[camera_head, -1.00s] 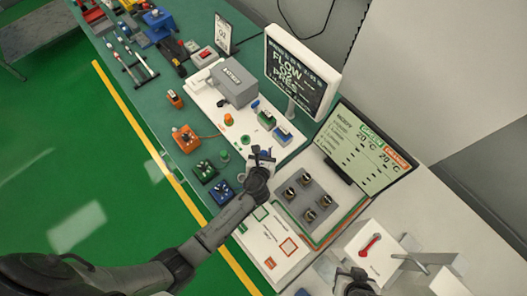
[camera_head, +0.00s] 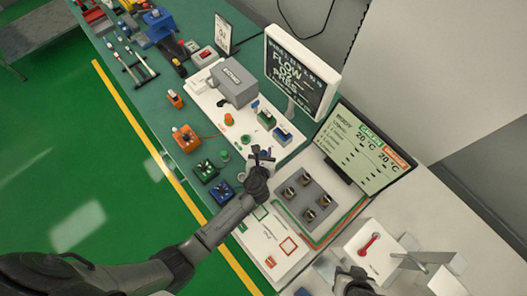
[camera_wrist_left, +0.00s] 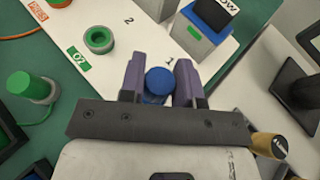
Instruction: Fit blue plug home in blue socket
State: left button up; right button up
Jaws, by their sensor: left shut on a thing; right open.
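My left gripper (camera_head: 262,154) is over the front part of the white panel (camera_head: 212,97). In the left wrist view, its purple fingers (camera_wrist_left: 159,78) are shut on the round blue plug (camera_wrist_left: 158,82), beside the printed 1 on the panel. Only the plug's blue top shows clearly. The blue socket is hidden below the plug and fingers, so I cannot tell how deep the plug sits. My right gripper (camera_head: 352,280) is at the bottom edge, open and partly cut off, away from the panel.
A green ring socket (camera_wrist_left: 99,40) with a green label is beside the printed 2. A green plug (camera_wrist_left: 32,86) stands off the panel's edge. A box with a blue top (camera_wrist_left: 212,18) is close to the fingers. A knob plate (camera_head: 308,198) and screen are to the right.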

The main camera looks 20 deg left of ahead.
pick_arm(q)
jog(key=shift+f+b, duration=0.5)
jog(key=shift+f, duration=0.15)
jog(key=shift+f+b, duration=0.35)
jog(key=shift+f, duration=0.1)
jog(key=o, duration=1)
jog(key=shift+c, duration=0.2)
jog(key=shift+s+r, duration=0.1)
jog(key=p+v, duration=0.1)
jog(key=v, duration=1.2)
jog(key=shift+s+d+r, duration=0.15)
jog(key=shift+s+d, duration=0.05)
jog(key=shift+s, duration=0.05)
